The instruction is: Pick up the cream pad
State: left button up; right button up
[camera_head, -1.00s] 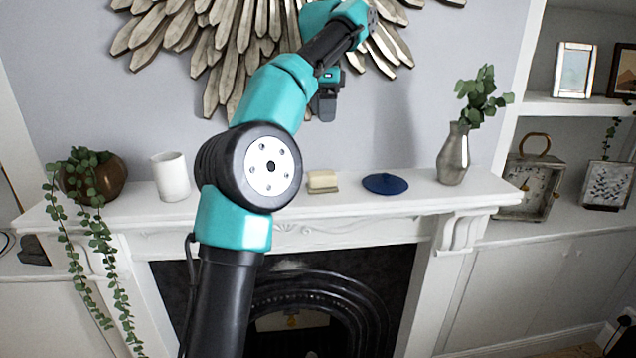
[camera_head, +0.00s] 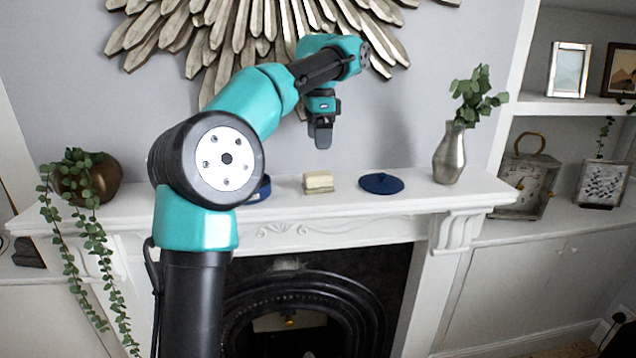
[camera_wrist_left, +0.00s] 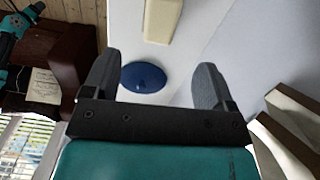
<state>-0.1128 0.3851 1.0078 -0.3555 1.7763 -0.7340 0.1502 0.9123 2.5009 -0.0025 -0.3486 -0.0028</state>
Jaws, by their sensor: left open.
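The cream pad (camera_head: 318,181) is a small pale block on the white mantel shelf, left of a dark blue disc. It also shows in the left wrist view at the top (camera_wrist_left: 162,18), partly cut off by the frame edge. My left gripper (camera_head: 321,138) hangs above the cream pad, pointing down, with a clear gap between them. In the left wrist view its two dark fingers (camera_wrist_left: 152,82) stand wide apart with nothing between them touching. My right gripper is not in view.
The blue disc (camera_head: 381,183) lies right of the pad, and another blue item (camera_head: 261,188) is partly hidden behind my arm. A silver vase (camera_head: 449,155) with leaves stands further right. A brown pot (camera_head: 91,182) with trailing ivy sits at the left end.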

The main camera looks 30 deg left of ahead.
aim_at(318, 173)
pick_arm(q)
jog(key=shift+f, duration=3)
jog(key=shift+a+f, duration=0.15)
jog(key=shift+f, duration=2.45)
jog(key=c, duration=0.9)
jog(key=shift+r, duration=0.2)
